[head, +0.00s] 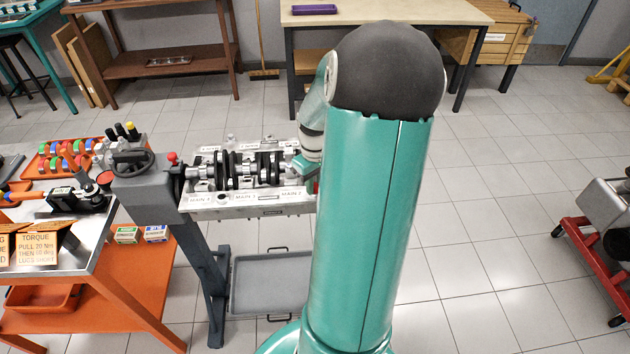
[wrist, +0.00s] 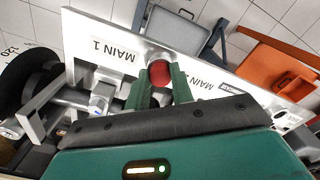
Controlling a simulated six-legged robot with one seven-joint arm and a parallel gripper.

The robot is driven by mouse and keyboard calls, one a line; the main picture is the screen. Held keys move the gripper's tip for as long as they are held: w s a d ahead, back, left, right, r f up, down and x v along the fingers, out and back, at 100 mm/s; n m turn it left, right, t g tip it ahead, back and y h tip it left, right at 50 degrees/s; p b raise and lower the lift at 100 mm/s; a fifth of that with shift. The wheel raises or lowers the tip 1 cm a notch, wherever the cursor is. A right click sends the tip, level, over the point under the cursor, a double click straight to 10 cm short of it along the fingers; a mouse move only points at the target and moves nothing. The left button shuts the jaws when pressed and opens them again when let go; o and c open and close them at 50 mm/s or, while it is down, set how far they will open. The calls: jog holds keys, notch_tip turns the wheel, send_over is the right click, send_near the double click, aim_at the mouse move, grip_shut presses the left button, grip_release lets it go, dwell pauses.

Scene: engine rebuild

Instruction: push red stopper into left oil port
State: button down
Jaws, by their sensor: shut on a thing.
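The red stopper (wrist: 160,73) sits between the two green fingertips of my gripper (wrist: 160,84) in the wrist view, and the fingers are shut on it. It is over the pale top rail of the engine block (wrist: 103,32), between the MAIN 1 label and another MAIN label. I cannot tell whether it touches the rail. In the head view my gripper (head: 306,166) is at the right end of the engine block (head: 240,212), partly hidden by my arm. A dark round port (head: 222,197) shows on the block's front rail, left of the gripper.
A crankshaft (head: 245,168) lies in the block, close to my gripper. A grey stand (head: 150,190) holds the block at left. An orange tool bench (head: 130,285) stands further left. A grey tray (head: 268,285) is below the block.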

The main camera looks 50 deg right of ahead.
jog(key=c, duration=1.5)
grip_release()
jog(key=shift+o, duration=0.2)
jog(key=shift+r, duration=1.5)
jog(key=o, duration=0.6)
jog(key=shift+c, duration=0.2)
notch_tip(320, 180, up, 14)
